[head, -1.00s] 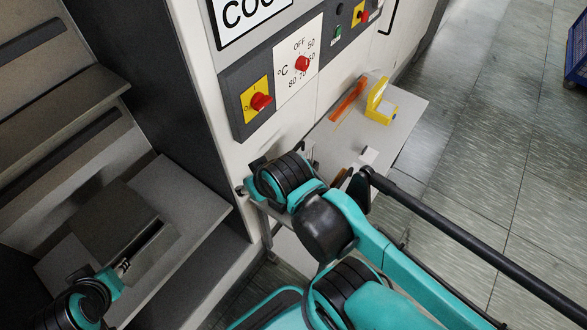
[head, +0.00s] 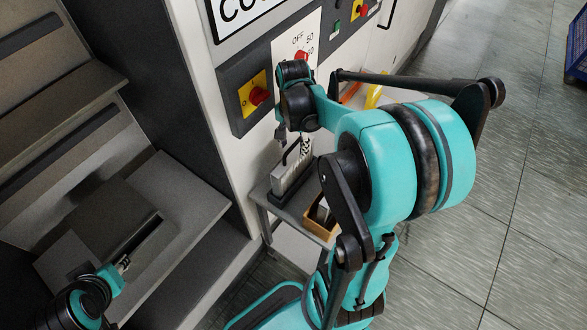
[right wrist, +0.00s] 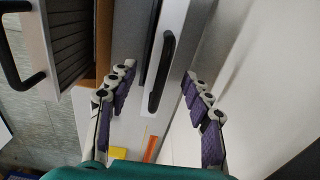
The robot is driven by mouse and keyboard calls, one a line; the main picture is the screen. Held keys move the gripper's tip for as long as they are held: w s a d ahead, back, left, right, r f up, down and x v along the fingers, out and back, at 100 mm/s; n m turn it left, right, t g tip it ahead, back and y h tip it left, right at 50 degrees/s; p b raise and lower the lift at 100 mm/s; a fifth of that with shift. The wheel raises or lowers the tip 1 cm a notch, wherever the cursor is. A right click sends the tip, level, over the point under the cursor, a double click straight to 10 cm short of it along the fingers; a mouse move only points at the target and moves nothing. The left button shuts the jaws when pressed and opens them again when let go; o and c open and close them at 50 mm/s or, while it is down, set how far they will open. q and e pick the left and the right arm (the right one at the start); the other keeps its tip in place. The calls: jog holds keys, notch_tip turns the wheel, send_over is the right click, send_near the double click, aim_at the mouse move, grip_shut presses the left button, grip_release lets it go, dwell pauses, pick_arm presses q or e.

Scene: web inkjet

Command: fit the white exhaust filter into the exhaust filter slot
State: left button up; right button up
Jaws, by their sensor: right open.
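A pale block with a black handle (head: 289,179), which looks like the white exhaust filter, stands in a dark holder on the side shelf. In the right wrist view its black handle (right wrist: 162,72) lies between the spread fingers of my right gripper (right wrist: 160,78). In the head view my right gripper (head: 303,148) is just above the block, open; contact cannot be told. My left gripper (head: 123,265) is at lower left beside a grey block with a dark slit (head: 140,238); its finger state is too small to tell. I cannot tell whether this slit is the exhaust filter slot.
A wooden box (head: 321,222) stands beside the holder; a pleated piece with a black handle (right wrist: 22,62) shows there in the wrist view. The machine's panel with a red knob (head: 258,95) rises behind. A yellow object (head: 374,96) lies farther back on the shelf.

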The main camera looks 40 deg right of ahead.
aim_at(294, 155)
notch_tip(294, 155, down, 8)
jog(key=b, duration=0.3)
jog(key=shift+w+d, duration=0.1)
jog(key=shift+d, duration=0.05)
jog(key=shift+c, duration=0.6)
grip_shut()
